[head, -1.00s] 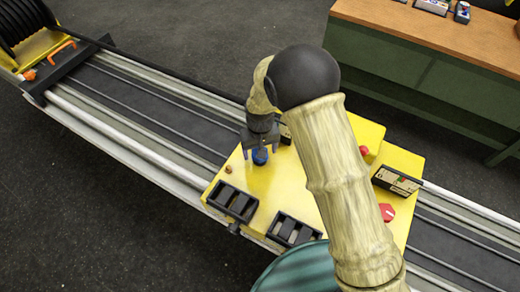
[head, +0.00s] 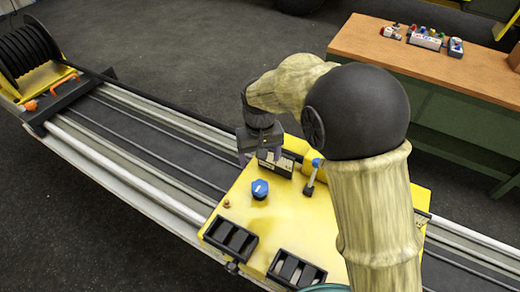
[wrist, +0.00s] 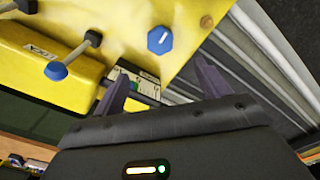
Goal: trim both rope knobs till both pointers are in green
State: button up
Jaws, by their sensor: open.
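A blue knob (head: 260,189) with a white mark stands on the yellow deck (head: 240,212); the wrist view shows it uncovered, too (wrist: 159,39). My gripper (head: 262,150) is open and empty, apart from the knob and behind it, near a small gauge box (head: 279,164). The wrist view shows both fingers (wrist: 160,88) spread, with part of the gauge box (wrist: 135,83) between them. The gauge pointer cannot be read. I cannot make out a second rope knob; my arm hides the right part of the deck.
A blue-tipped lever (head: 312,177) stands close to my arm; two levers show in the wrist view, one blue-tipped (wrist: 56,70). Black slotted boxes (head: 231,238) line the near edge. A rope drum (head: 27,50) is far left, and a wooden bench (head: 430,62) stands behind.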

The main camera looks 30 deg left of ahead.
notch_tip(320, 180, up, 4)
dwell(0.6)
jog(key=w+d+m+t, duration=0.1)
jog(key=w+d+m, duration=0.1)
jog(key=d, duration=0.8)
jog(key=w+d+m, duration=0.2)
jog(key=d, duration=0.8)
jog(key=s+d+f+m, duration=0.1)
jog(key=s+d, duration=0.3)
jog(key=d, duration=0.5)
jog(key=s+d+f+m+t, duration=0.1)
jog(key=s+d+m, duration=0.2)
jog(key=d, duration=0.6)
jog(key=shift+s+d+f+m+t, duration=0.3)
jog(key=shift+s+f, duration=0.1)
jog(key=shift+s, duration=0.3)
